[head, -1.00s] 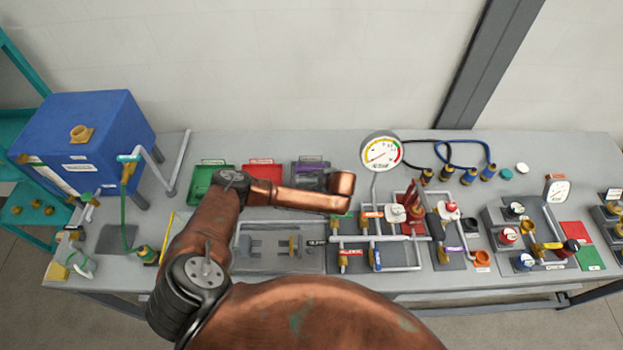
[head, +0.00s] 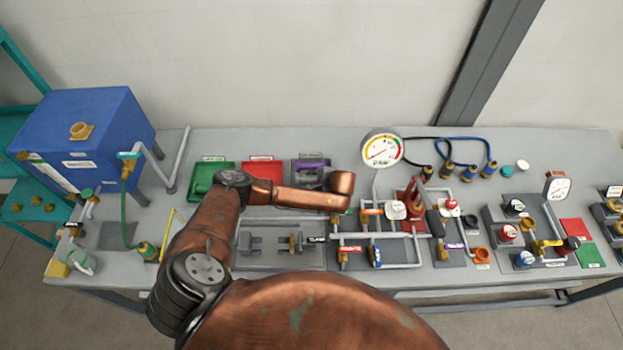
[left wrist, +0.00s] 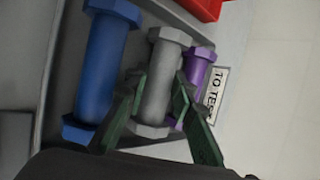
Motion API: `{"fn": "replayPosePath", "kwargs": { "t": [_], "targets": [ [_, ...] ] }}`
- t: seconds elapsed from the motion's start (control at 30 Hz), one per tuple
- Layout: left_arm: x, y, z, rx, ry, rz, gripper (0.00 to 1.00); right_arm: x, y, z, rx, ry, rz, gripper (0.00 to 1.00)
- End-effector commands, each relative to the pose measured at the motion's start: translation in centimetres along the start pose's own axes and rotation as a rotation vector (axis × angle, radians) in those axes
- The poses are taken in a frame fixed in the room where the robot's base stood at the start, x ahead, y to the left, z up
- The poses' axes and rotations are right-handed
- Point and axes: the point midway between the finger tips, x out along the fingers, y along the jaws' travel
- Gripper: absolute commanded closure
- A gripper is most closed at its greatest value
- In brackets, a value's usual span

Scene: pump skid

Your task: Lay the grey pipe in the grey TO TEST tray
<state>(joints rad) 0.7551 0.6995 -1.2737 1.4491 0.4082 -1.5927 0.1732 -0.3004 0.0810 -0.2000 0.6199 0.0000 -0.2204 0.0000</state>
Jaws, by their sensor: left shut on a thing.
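The grey pipe (left wrist: 156,85), with a hex collar at each end, is between the green fingers of my left gripper (left wrist: 158,100) in the left wrist view. The gripper is shut on it. The pipe is at the grey TO TEST tray (head: 296,166), between a blue pipe (left wrist: 98,65) and a purple pipe (left wrist: 197,80). The tray's label (left wrist: 216,95) is beside the purple pipe. I cannot tell whether the grey pipe touches the tray floor. In the head view, my left arm hides the gripper and most of the tray's front. My right gripper is not in view.
A red tray (head: 262,169) and a green tray (head: 210,176) stand left of the grey one. A pipe rig with a large gauge (head: 382,149) stands close on the right. A blue tank (head: 85,135) is at the far left. The bench strip behind the trays is clear.

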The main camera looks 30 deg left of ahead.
Motion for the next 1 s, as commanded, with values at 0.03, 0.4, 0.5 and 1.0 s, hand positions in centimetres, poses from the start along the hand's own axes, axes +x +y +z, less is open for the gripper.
{"fn": "replayPosePath", "kwargs": {
  "t": [0.03, 0.4, 0.5, 1.0],
  "targets": [
    [-0.04, -0.04, 0.02, -0.001, 0.000, -0.001, 1.00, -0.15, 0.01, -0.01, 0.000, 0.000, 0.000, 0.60],
    [0.05, 0.06, -0.03, -0.001, 0.000, -0.001, 0.71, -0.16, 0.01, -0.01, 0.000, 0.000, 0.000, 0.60],
    [0.06, 0.10, -0.03, 0.000, 0.000, 0.000, 0.65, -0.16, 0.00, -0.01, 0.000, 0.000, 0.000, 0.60],
    [0.20, 0.68, -0.03, 0.005, 0.000, 0.008, 0.56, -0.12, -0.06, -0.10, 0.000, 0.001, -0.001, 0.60]
  ]
}}
